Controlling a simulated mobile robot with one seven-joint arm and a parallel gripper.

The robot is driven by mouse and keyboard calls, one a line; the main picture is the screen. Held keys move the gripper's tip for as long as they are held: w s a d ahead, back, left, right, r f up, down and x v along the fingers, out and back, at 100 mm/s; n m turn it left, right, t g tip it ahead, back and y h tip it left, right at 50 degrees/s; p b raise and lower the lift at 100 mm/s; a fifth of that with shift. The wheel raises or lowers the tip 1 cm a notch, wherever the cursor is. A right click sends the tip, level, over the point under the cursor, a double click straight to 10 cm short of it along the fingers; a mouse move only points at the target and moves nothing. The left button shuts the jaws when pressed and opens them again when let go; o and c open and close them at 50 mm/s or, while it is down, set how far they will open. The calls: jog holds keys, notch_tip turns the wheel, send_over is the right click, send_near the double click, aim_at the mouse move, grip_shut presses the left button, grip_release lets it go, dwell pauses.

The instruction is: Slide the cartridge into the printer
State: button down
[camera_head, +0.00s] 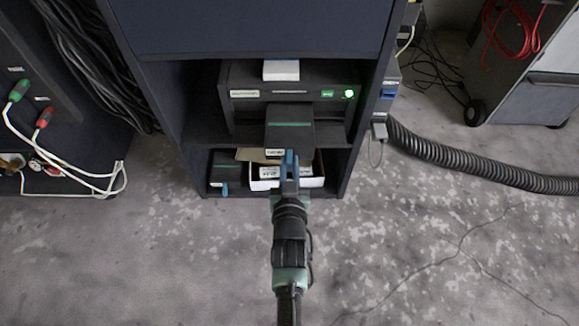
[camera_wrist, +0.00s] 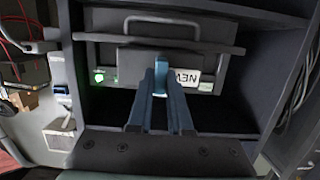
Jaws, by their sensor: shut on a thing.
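The printer (camera_head: 250,108) is a dark box on the cabinet's middle shelf, with a lit green light at its right. The black cartridge (camera_head: 290,128) has a green stripe on top and a pale label on its near end. It stands out in front of the printer; whether its far end is inside the slot I cannot tell. My gripper (camera_head: 289,168) is shut on a blue tab on the cartridge's near end. In the wrist view, the blue fingers (camera_wrist: 160,100) hold the tab beside an upside-down NEW label on the cartridge (camera_wrist: 136,62). The slot is hidden behind the cartridge.
Below, a second dark cartridge (camera_head: 223,174) and an open white carton (camera_head: 264,184) sit on the lower shelf. A white block (camera_head: 281,70) is on the printer. Cabinet walls flank both sides. A ribbed hose (camera_head: 460,168) runs right; the floor in front is mostly clear.

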jog(key=b, duration=0.7)
send_near(289, 107)
jog(key=shift+w+f, duration=1.8)
jog(key=shift+w, duration=0.1)
jog(key=shift+w+b, duration=4.25)
jog(key=shift+b, duration=0.6)
jog(key=c, duration=0.8)
grip_release()
jog(key=shift+o, duration=0.2)
jog(key=shift+f, duration=0.25)
jog(key=shift+s+r+p, duration=0.2)
jog(key=shift+s+p, duration=0.15)
jog(key=shift+p, duration=0.05)
jog(key=s+p, duration=0.2)
jog(key=s, duration=0.1)
jog(key=s+r+p, duration=0.1)
jog(key=s+p, duration=0.1)
jog(key=s, duration=0.2)
jog(key=s+r+p, duration=0.1)
jog(key=s+p, duration=0.2)
jog(key=s, duration=0.1)
jog(key=shift+r, duration=0.25)
jog(key=shift+s, duration=0.55)
